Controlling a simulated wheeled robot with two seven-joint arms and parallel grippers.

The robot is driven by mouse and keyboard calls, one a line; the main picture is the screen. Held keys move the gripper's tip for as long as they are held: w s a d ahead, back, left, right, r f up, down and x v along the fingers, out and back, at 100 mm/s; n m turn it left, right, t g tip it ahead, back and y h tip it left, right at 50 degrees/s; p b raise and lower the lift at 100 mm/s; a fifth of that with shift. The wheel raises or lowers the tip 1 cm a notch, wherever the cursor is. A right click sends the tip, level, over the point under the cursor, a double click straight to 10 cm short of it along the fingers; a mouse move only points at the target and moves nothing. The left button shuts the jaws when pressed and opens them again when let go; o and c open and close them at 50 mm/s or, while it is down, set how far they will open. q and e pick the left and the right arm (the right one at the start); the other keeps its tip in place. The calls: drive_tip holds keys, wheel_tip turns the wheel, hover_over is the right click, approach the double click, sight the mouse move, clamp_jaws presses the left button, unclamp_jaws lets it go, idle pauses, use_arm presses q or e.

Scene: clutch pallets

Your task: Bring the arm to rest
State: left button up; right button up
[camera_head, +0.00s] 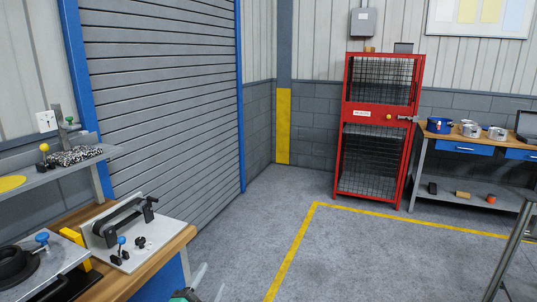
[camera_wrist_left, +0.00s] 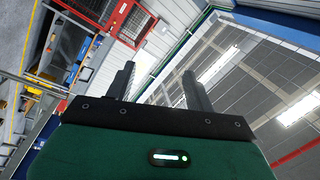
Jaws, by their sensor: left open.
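My left gripper (camera_head: 209,279) shows only in part at the bottom edge of the head view, right of the wooden-topped workbench (camera_head: 168,246) and over the grey floor. Its two dark fingers also show in the left wrist view (camera_wrist_left: 159,76), spread apart with nothing between them. That wrist camera looks past the fingers at the ceiling and upper walls. My left gripper is apart from the bench. My right gripper is in neither view.
A bench fixture (camera_head: 124,232) with a black handle stands on the near-left workbench. A red mesh cage (camera_head: 374,118) stands at the back, and a bench with pots (camera_head: 470,129) at the right. Yellow-lined floor (camera_head: 376,252) in the middle is clear.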

use_arm(q)
drive_tip(key=s+a+f+n+g+y, duration=0.65)
drive_tip(key=s+f+n, duration=0.35)
drive_tip(key=s+f, duration=0.25)
drive_tip(key=s+a+f+n+g+h, duration=0.15)
drive_tip(key=s+f+g, duration=0.3)
drive_tip(key=s, duration=0.55)
drive_tip(key=s+a+f+n+g, duration=0.1)
drive_tip(key=s+f+n+g, duration=0.3)
drive_tip(key=s, duration=0.6)
wheel_tip(320, 180, down, 28)
drive_tip(key=m+g, duration=0.2)
drive_tip(key=s+a+f+g+p, duration=0.1)
drive_tip(key=s+a+f, duration=0.2)
drive_tip(key=s+f, duration=1.6)
drive_tip(key=shift+s+f, duration=0.2)
drive_tip(key=shift+f, duration=0.6)
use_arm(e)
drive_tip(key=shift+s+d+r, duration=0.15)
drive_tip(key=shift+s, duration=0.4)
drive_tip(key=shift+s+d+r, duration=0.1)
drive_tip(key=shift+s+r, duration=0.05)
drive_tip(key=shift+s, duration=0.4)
